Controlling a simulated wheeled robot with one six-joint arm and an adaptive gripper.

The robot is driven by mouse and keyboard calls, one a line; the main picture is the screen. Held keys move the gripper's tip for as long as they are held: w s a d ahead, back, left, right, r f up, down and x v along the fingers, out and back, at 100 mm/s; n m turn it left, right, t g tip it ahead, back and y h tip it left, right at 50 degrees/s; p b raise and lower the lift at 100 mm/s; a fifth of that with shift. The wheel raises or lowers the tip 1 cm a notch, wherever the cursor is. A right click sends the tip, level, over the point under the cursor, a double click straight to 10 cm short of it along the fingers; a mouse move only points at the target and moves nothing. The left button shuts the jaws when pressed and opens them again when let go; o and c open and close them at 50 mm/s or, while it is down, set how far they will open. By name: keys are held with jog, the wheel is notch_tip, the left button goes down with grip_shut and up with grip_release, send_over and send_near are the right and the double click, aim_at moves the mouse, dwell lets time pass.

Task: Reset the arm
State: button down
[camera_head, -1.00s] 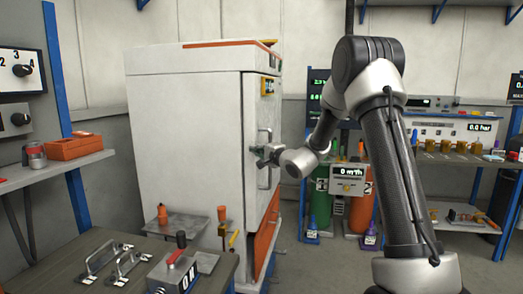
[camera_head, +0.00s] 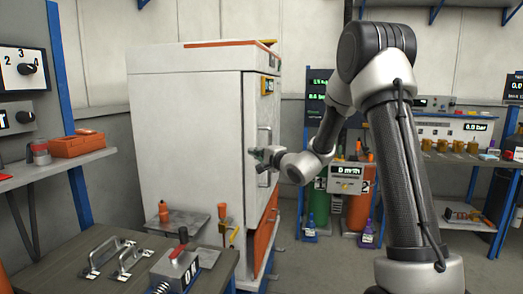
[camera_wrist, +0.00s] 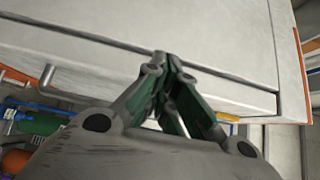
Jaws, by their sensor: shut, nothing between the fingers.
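My gripper (camera_head: 257,158) is at the end of my arm, beside the right-hand front face of a white cabinet (camera_head: 190,140). In the wrist view my gripper (camera_wrist: 166,62) has its green and grey fingers together, with nothing held between them. The grey door handle (camera_head: 265,135) is partly hidden by my gripper in the head view. A bent grey handle (camera_wrist: 48,80) shows left of the fingers in the wrist view, apart from them. The door looks closed.
A bench (camera_head: 75,262) with metal handles (camera_head: 105,255) and a red-levered box (camera_head: 178,268) stands at front left. Gas bottles, one green (camera_head: 319,205), stand behind my arm. A workbench (camera_head: 465,208) is at right. Grey floor (camera_head: 310,265) is clear between.

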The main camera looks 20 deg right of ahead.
jog(key=s+a+f+n+g+y, duration=0.1)
jog(key=s+a+f+g+y, duration=0.5)
jog(key=s, duration=0.5)
jog(key=s+a+f+n+g+h, duration=0.1)
jog(key=s+f+n+g, duration=0.15)
jog(key=s, duration=0.55)
jog(key=s+a+f+n+g, duration=0.15)
jog(key=s+g, duration=0.25)
jog(key=s, duration=0.4)
jog(key=s+d+r+n+g+h, duration=0.1)
jog(key=s+d+n+g+h, duration=0.4)
jog(key=s+d, duration=0.9)
jog(key=s+d+r+n+t+h, duration=0.4)
jog(key=s+d+r+t+h, duration=0.1)
jog(key=r, duration=0.3)
jog(key=shift+s+d+r+h, duration=0.25)
jog(key=shift+s+d+h, duration=0.15)
jog(key=shift+s, duration=0.3)
